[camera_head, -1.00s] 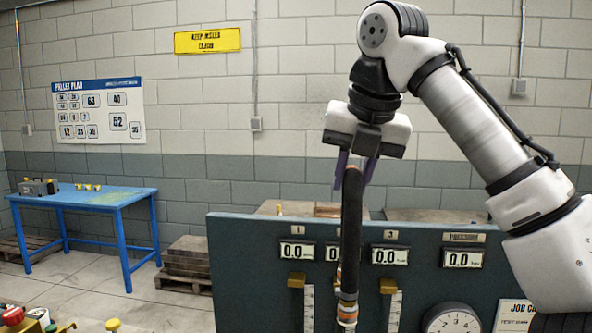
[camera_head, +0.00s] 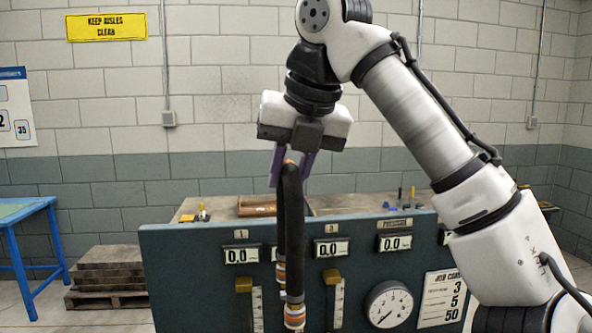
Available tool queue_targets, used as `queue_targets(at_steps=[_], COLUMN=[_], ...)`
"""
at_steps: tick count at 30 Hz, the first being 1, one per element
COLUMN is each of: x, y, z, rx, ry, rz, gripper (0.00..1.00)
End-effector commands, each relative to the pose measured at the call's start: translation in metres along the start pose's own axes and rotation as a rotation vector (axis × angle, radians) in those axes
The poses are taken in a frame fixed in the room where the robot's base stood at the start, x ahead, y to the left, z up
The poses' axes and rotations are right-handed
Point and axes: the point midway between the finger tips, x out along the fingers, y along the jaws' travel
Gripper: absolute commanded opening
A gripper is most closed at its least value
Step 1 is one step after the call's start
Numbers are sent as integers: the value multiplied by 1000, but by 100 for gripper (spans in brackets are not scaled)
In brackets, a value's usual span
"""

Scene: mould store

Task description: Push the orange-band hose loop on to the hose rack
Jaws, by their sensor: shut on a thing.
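My gripper (camera_head: 291,168) points down and its purple fingers are shut on the top of a black hose loop (camera_head: 291,220). The loop hangs below the fingers in front of the dark teal panel. Orange and white bands (camera_head: 294,312) show at its lower ends, near the bottom of the view. I cannot make out a hose rack in this view.
The teal panel (camera_head: 185,270) carries digital readouts (camera_head: 332,249), a round gauge (camera_head: 389,304), yellow-topped slides (camera_head: 333,277) and a job card (camera_head: 441,297). A bench top with a brown tray (camera_head: 257,206) lies behind it.

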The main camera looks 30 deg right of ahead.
Motion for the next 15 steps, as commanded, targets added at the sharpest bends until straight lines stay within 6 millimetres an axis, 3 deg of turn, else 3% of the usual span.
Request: queue_targets(at_steps=[15], x=[10], y=[58], z=[-2], rx=[-1], ry=[-2], rz=[-1], gripper=[0])
